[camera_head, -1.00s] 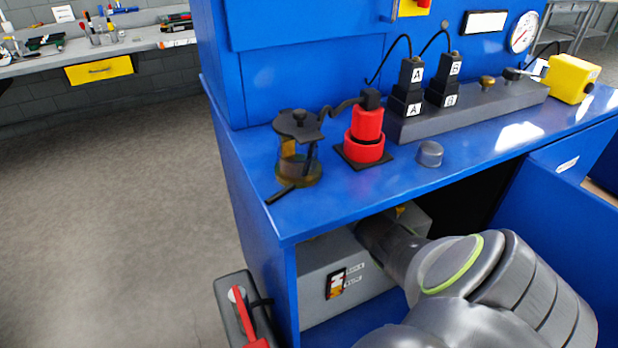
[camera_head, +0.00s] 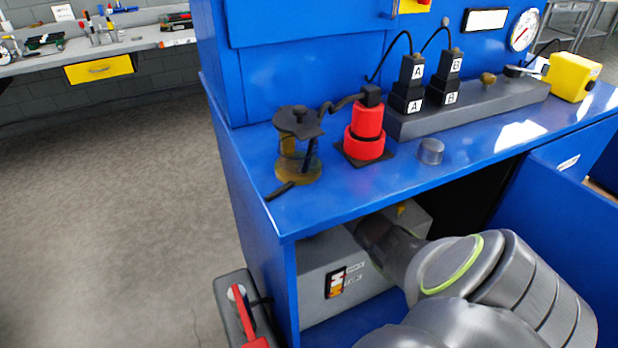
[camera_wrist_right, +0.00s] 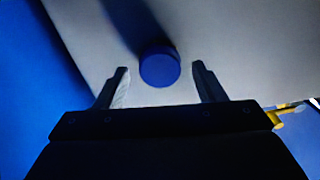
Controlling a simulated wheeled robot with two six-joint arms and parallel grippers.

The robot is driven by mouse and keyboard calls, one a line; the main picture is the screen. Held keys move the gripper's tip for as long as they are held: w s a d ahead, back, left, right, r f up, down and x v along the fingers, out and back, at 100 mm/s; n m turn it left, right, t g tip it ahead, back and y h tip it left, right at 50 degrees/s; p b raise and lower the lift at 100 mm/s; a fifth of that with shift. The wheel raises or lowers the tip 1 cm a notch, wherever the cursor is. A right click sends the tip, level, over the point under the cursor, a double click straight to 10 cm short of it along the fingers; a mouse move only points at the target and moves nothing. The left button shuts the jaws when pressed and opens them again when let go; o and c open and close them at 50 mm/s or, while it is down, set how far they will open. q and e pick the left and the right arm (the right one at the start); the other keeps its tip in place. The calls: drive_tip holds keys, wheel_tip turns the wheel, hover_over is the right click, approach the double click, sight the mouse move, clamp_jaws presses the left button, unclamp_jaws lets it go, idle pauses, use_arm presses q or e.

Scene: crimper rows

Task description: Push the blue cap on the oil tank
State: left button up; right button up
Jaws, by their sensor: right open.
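The oil tank (camera_head: 318,268) is a light grey box inside the open lower compartment of the blue cabinet. In the right wrist view its pale top (camera_wrist_right: 215,40) fills most of the picture. The round blue cap (camera_wrist_right: 159,67) stands on that top, just beyond and between the fingertips of my right gripper (camera_wrist_right: 162,80). The gripper is open, one finger on each side of the cap, with visible gaps. I cannot tell its height above the cap. In the head view my right arm reaches into the compartment and hides the cap and the gripper. My left gripper is not in view.
The blue cabinet top (camera_head: 335,205) hangs over the tank. It carries a glass oil jar (camera_head: 297,155), a red crimper (camera_head: 366,130) and a grey metal cylinder (camera_head: 431,151). The open blue door (camera_head: 570,215) stands right of my arm. A box with a red lever (camera_head: 241,310) sits at the left.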

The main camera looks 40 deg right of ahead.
wheel_tip(320, 180, up, 8)
drive_tip(key=shift+f, duration=0.2)
drive_tip(key=shift+f, duration=0.1)
idle(0.6)
